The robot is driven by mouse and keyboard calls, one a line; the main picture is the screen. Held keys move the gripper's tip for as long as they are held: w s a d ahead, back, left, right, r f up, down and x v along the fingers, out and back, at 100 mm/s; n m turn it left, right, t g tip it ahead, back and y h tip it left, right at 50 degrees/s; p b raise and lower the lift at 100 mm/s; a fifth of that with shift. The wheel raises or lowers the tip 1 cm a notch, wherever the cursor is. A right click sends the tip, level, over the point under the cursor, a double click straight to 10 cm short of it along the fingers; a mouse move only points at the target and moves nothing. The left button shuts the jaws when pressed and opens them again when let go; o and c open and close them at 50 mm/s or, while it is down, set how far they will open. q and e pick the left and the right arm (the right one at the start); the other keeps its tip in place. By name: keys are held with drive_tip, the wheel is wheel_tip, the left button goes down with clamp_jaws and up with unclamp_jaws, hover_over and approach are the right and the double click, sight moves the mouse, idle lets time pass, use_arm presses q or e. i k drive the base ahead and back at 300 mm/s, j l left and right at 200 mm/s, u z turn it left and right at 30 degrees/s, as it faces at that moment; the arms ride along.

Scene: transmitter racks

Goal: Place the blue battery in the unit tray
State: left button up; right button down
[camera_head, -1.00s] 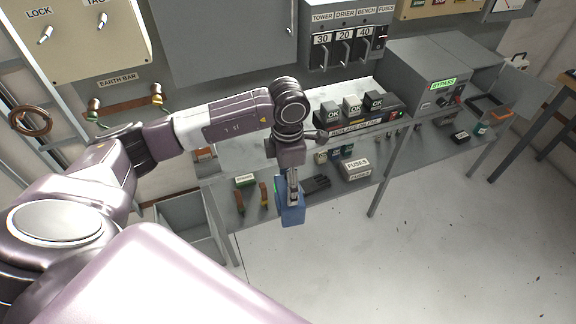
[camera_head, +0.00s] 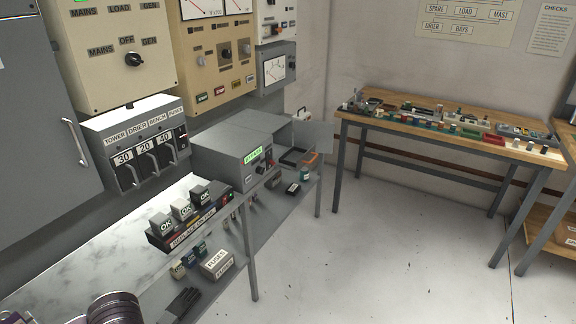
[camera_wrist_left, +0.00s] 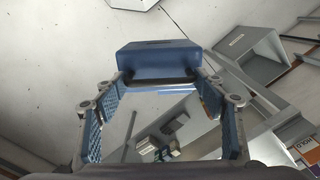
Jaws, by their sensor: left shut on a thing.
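The blue battery (camera_wrist_left: 158,56) is in the left wrist view, at the top middle. My left gripper (camera_wrist_left: 162,80) is shut on it, with the fingertips at its dark handle edge and the blue finger pads (camera_wrist_left: 228,130) on either side. The battery hangs clear above the floor. The head view shows neither the gripper nor the battery. A grey bypass unit (camera_head: 232,150) with a green-lit label stands on the bench. A dark open tray (camera_head: 296,157), possibly the unit tray, is at its right end beside a raised grey flap (camera_head: 312,135). My right gripper is not in view.
A wooden table (camera_head: 440,128) stands at the right. The floor between is clear.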

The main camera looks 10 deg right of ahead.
sight(295, 158)
drive_tip(key=i+l+z, duration=0.15)
drive_tip(key=i+z, duration=0.15)
drive_tip(key=i, duration=0.75)
drive_tip(key=i+j+z, duration=0.1)
drive_tip(key=i+z, duration=0.2)
drive_tip(key=i, duration=0.75)
